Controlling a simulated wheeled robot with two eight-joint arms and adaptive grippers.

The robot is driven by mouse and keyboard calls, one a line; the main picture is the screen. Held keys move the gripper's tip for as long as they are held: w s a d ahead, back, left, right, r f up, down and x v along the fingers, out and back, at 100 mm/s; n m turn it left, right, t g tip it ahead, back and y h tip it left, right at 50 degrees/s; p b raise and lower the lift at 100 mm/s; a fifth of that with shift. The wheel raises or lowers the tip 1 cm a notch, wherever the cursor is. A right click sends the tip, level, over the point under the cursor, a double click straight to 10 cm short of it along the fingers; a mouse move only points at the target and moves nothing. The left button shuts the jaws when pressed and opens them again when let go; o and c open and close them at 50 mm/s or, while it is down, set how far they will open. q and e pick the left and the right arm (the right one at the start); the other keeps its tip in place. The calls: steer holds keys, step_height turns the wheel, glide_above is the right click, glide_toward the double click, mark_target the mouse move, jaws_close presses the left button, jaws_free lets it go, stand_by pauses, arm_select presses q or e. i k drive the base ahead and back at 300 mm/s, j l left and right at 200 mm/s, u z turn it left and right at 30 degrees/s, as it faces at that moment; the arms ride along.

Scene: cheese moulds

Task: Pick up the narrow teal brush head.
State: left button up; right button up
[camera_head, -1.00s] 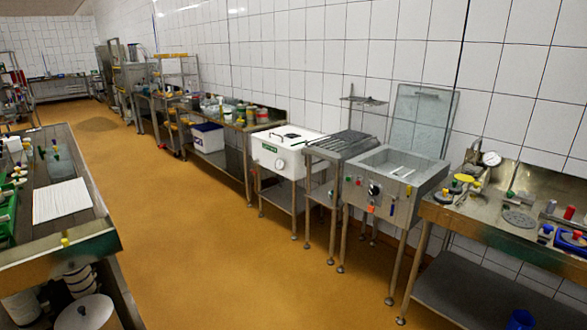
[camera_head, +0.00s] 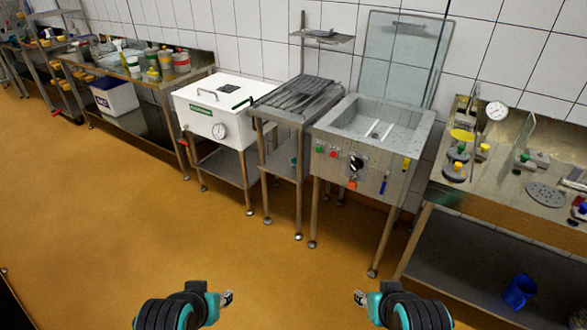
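I cannot make out a narrow teal brush head in the head view; small items on the benches are too small to tell apart. My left gripper (camera_head: 228,298) shows at the bottom, left of centre, over the orange floor. My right gripper (camera_head: 361,298) shows at the bottom, right of centre, mirrored to it. Both point inward with a wide gap between them and are well short of any bench. Nothing is seen held in either, and their finger opening is too small to tell.
A steel sink unit (camera_head: 333,145), a slatted stand (camera_head: 298,100) and a white vat (camera_head: 215,125) stand along the tiled wall. A bench (camera_head: 500,185) with small tools is at right, a blue jug (camera_head: 519,291) on its lower shelf. The orange floor (camera_head: 110,220) is clear.

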mark_target(292, 163)
steer(key=i+j+z, duration=0.5)
steer(key=i+j, duration=0.35)
steer(key=i+j+z, duration=0.25)
steer(key=i+j, duration=0.15)
steer(key=i+j+z, duration=0.25)
steer(key=j, duration=0.45)
steer(key=i+l, duration=0.3)
steer(key=i, duration=0.05)
